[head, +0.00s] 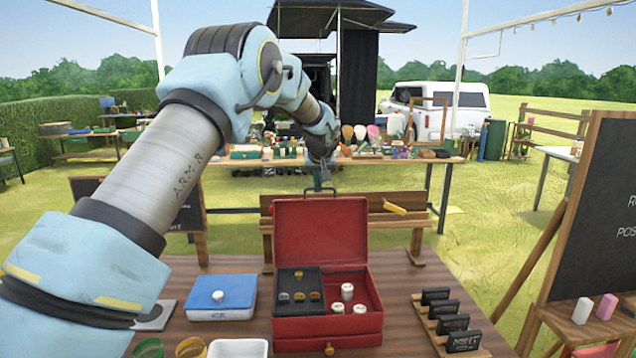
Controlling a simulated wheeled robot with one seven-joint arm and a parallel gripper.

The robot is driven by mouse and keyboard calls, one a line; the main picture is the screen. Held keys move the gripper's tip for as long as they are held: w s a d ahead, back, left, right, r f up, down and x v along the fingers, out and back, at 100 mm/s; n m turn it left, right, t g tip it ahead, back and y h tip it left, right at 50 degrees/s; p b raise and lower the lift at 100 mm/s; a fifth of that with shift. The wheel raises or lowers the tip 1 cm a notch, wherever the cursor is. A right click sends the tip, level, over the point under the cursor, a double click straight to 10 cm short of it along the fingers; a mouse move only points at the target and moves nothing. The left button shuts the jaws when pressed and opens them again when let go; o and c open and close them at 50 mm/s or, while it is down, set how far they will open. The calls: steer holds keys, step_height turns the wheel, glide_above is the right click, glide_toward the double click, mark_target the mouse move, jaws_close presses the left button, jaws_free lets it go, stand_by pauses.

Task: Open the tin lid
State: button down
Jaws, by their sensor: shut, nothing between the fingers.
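A red tin (325,330) stands on the wooden table in the middle. Its lid (321,232) stands upright at the back, so the tin is open. Inside on the left is a dark tray (298,304) with small coloured round pieces. On the right are a few white round pieces with marked tops (347,291). A small gold knob (329,349) is on the tin's front. My gripper (319,186) is shut and empty, at the top edge of the lid or just behind it. Its fingertips are small here, and I cannot tell whether they touch the lid.
A white dish (238,348) and bangles (190,347) are at the front. A wooden rack with black labels (446,318) is at the right. A chalkboard (600,215) stands far right. A bench (415,219) is behind.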

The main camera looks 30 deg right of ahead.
steer(key=s+b, duration=0.1)
steer(key=b, duration=0.2)
steer(key=shift+a+f+b, duration=0.1)
steer(key=shift+f+b, duration=0.1)
steer(key=shift+b, duration=0.1)
steer(key=s+a+r+t+h+b, duration=0.1)
steer(key=s+a+t+b, duration=0.2)
steer(key=b, duration=1.9)
steer(key=s, duration=0.4)
steer(key=shift+s+a+r+t+h, duration=0.2)
steer(key=shift+s+a+t+h, duration=0.1)
steer(key=shift+a+t+h, duration=0.1)
steer(key=shift+r, duration=0.1)
steer(key=s+a+r+b, duration=0.1)
steer(key=s+a+r, duration=0.1)
steer(key=s+r, duration=0.2)
step_height(320, 180, up, 3)
steer(key=shift+f, duration=0.2)
